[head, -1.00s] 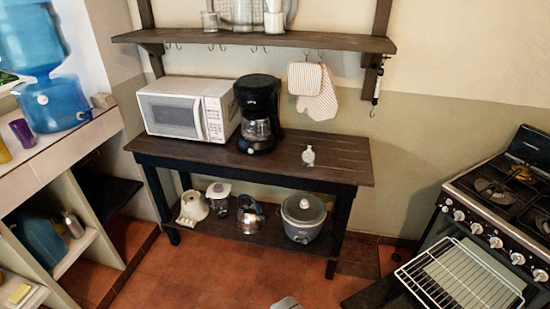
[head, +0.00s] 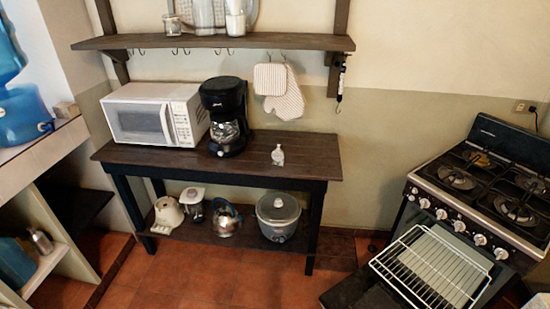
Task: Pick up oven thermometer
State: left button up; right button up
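A small pale, silvery object with a round upper part, which looks like the oven thermometer (head: 278,155), stands on the right half of the dark wooden table (head: 315,160). It is to the right of the black coffee maker (head: 225,112), with bare table around it. It is too small for its dial to be read. Neither of my grippers can be made out in the head view.
A white microwave (head: 140,115) stands on the table's left. Mitts (head: 285,95) hang under the wall shelf (head: 200,42). The stove (head: 480,185) is at right, its oven door open with a rack (head: 425,270) out. Red tiled floor before the table is clear.

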aim_at(277, 156)
jog(key=i+l+u, duration=0.1)
jog(key=i+u, duration=0.2)
jog(key=i, duration=1.45)
